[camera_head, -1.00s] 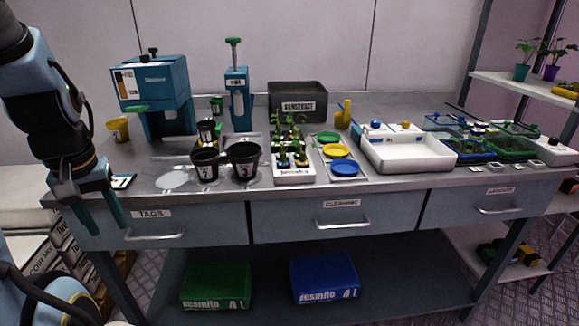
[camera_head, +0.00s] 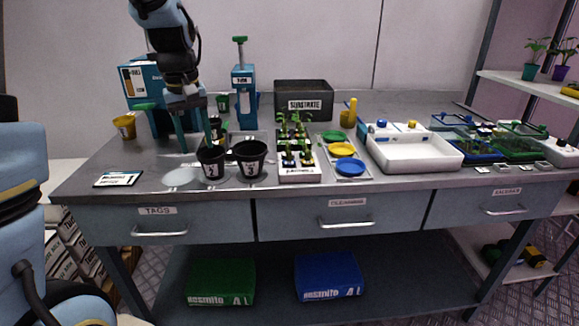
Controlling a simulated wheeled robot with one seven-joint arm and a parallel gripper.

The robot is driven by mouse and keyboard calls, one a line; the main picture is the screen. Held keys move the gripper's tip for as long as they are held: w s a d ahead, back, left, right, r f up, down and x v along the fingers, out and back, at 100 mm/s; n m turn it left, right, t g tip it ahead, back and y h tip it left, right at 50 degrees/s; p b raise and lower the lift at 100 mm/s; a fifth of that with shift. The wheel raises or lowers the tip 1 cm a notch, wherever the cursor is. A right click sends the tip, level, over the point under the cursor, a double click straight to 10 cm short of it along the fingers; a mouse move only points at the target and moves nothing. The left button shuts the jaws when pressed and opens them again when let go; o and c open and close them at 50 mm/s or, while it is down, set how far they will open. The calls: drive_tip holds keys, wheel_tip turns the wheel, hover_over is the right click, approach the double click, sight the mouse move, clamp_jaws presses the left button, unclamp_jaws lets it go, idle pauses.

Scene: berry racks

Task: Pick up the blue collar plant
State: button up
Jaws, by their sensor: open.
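Small green seedlings stand in a white tray (camera_head: 300,176) near the middle of the bench. Two front seedlings show small collars; the left one looks like the blue collar plant (camera_head: 288,158), though the collars are tiny and the colour is hard to confirm. More seedlings (camera_head: 294,128) stand behind them. My gripper (camera_head: 196,147) is open and points down, left of the tray, above and behind the black pots. Its fingers are apart with nothing visible between them.
Green, yellow and blue dishes (camera_head: 350,167) lie right of the tray. A substrate box (camera_head: 304,99) and blue press (camera_head: 243,95) stand behind.

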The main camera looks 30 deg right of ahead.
drive_tip(key=s+d+r, duration=0.1)
drive_tip(key=d+r, duration=0.1)
drive_tip(key=d, duration=0.9)
drive_tip(key=g, duration=0.1)
hover_over(288, 151)
wheel_tip(288, 151, down, 2)
drive_tip(key=shift+a+f+y+p, duration=0.1)
drive_tip(key=shift+f+y+p, duration=0.05)
drive_tip(key=shift+y+p, duration=0.25)
drive_tip(key=shift+s+f+p, duration=0.15)
drive_tip(key=shift+f+p, duration=0.7)
drive_tip(key=shift+f, duration=2.15)
drive_tip(key=shift+c, duration=0.2)
clamp_jaws()
